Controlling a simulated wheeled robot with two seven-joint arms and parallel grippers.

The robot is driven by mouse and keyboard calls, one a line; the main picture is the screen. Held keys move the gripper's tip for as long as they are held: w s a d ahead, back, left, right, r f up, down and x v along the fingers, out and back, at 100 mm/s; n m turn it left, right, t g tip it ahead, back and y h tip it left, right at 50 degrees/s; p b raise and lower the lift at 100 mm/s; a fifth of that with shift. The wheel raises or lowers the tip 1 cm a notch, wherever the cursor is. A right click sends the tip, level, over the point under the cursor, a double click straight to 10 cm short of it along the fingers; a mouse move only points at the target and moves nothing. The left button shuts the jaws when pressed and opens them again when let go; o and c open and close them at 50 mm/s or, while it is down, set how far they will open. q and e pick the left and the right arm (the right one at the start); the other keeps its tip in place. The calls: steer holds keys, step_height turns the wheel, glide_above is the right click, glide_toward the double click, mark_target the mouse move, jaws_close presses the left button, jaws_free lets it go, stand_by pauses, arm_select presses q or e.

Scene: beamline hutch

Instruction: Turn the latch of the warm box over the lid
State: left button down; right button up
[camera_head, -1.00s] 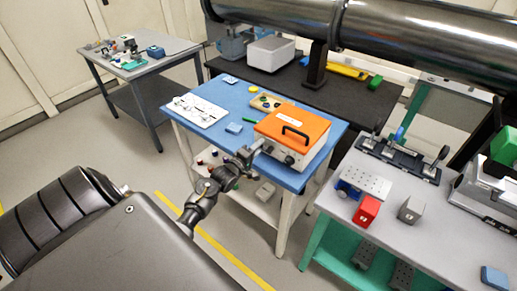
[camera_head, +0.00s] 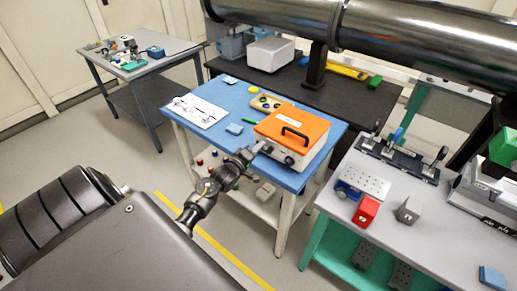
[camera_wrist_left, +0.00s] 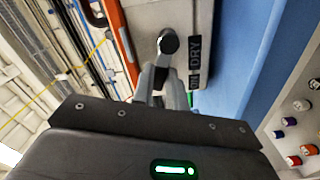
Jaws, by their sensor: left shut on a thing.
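The warm box (camera_head: 311,154) is a white box with an orange lid (camera_head: 293,126) and a black handle, standing on the blue-topped table. The lid is down. My left gripper (camera_head: 254,151) is at the left end of the box's front face. In the left wrist view its two fingers (camera_wrist_left: 166,84) are close together at a round black knob-like part (camera_wrist_left: 168,42) on the white face, which I take for the latch; the fingers hide part of it. The orange lid edge (camera_wrist_left: 118,38) runs left of it. A dark label reading DRY (camera_wrist_left: 194,62) is beside it. My right gripper is out of view.
A grey bench (camera_head: 400,225) stands to the right. A large metal pipe (camera_head: 430,45) crosses above the back.

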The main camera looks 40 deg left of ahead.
mark_target(272, 140)
arm_select(q)
steer(key=m, duration=0.1)
steer(key=r+m, duration=0.1)
steer(key=shift+d+m+p, duration=0.25)
steer(key=shift+m+p, duration=0.05)
steer(key=shift+m, duration=0.1)
steer(key=m, duration=0.1)
steer(key=r+m, duration=0.1)
steer(key=m, duration=0.1)
steer(key=shift+d+m, duration=0.3)
steer(key=shift+d, duration=0.1)
steer(key=m, duration=0.1)
steer(key=d+m, duration=0.1)
steer(key=m, duration=0.1)
steer(key=shift+r+p, duration=0.2)
steer(key=shift+p, duration=0.15)
steer(key=shift+d+r+m, duration=0.1)
steer(key=shift+d+m, duration=0.15)
steer(key=shift+m, duration=0.6)
steer(key=shift+d+m, duration=0.25)
steer(key=shift+m, duration=0.6)
steer(key=shift+w, duration=0.1)
steer(key=c, duration=1.4)
jaws_free()
steer(key=shift+d, duration=0.1)
